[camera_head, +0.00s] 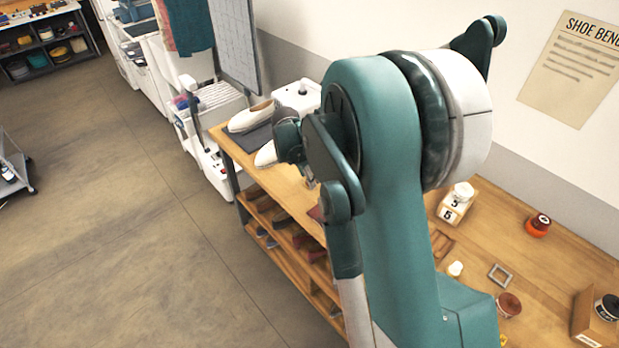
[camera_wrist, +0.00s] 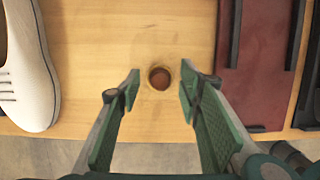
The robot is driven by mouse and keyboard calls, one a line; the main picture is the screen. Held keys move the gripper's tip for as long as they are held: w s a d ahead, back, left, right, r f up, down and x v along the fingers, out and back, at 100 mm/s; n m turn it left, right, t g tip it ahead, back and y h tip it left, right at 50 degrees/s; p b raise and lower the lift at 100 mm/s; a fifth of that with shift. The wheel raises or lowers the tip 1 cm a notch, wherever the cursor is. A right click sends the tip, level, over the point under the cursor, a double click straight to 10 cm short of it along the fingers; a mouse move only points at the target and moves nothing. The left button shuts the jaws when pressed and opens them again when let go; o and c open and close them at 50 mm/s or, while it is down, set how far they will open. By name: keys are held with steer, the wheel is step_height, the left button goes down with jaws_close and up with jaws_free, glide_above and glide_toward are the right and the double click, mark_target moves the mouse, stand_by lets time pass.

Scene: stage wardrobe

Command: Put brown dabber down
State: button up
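The brown dabber (camera_wrist: 159,77) shows in the wrist view as a small round brown top with a paler rim, seen from above against the wooden bench top (camera_wrist: 150,25). My gripper (camera_wrist: 160,86) is open, with one green-padded finger on each side of the dabber. A clear gap of wood shows between each fingertip and the dabber, so the fingers do not touch it. The dabber seems to stand upright on the bench. In the head view my arm hides the dabber and most of the gripper.
In the wrist view a white shoe (camera_wrist: 27,70) lies at the left and a dark red panel with black edges (camera_wrist: 258,60) at the right. The bench's front edge runs just below the dabber. A numbered block (camera_head: 452,208) and an orange-red jar (camera_head: 538,225) stand farther right.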

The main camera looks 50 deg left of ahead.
steer(key=v, duration=1)
steer(key=shift+r, duration=0.35)
steer(key=shift+s, duration=0.1)
stand_by(0.4)
